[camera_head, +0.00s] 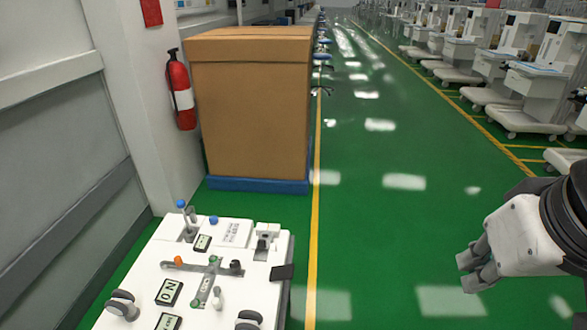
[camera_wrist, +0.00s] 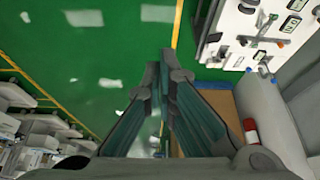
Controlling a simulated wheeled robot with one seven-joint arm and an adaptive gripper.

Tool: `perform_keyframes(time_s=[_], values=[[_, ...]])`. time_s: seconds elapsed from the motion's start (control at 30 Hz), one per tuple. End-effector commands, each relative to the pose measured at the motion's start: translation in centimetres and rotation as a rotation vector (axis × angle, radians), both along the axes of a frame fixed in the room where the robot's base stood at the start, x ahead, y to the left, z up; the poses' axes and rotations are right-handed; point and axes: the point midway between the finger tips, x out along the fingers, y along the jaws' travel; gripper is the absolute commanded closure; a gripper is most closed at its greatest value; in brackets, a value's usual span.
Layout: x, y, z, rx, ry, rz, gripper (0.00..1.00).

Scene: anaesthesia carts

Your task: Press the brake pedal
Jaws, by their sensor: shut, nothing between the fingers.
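A white cart panel (camera_head: 140,262) lies at the lower left in the head view, with levers, knobs, ON labels and wheel-like parts. A dark flat tab (camera_head: 282,272) sticks out at its right edge; I cannot tell for sure whether this is the brake pedal. The panel also shows at the top right of the wrist view (camera_wrist: 231,48). My gripper (camera_head: 468,272) is at the right of the head view, above the green floor, well apart from the panel. In the wrist view its fingers (camera_wrist: 167,68) are together and hold nothing.
A large cardboard box (camera_head: 248,115) on a blue base stands behind the panel. A red fire extinguisher (camera_head: 181,92) hangs on the wall at the left. White carts (camera_head: 530,90) line the far right. The green floor (camera_head: 390,240) between panel and gripper is clear.

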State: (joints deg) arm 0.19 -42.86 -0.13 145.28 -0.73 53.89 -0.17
Motion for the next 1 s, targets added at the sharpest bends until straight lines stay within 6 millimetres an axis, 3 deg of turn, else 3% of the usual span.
perform_keyframes(time_s=[0.33, 0.47, 0.57, 0.77, 1.0], values=[[0.0, 0.0, 0.0, 0.0, 0.0, 0.0, 1.0], [1.2, 0.3, -0.5, 0.005, 0.013, 0.012, 1.0], [3.8, 0.9, -1.5, 0.012, 0.041, 0.033, 1.0], [12.0, 3.4, -5.2, 0.033, 0.131, 0.102, 1.0], [21.8, 7.9, -12.1, 0.033, 0.243, 0.184, 1.0]])
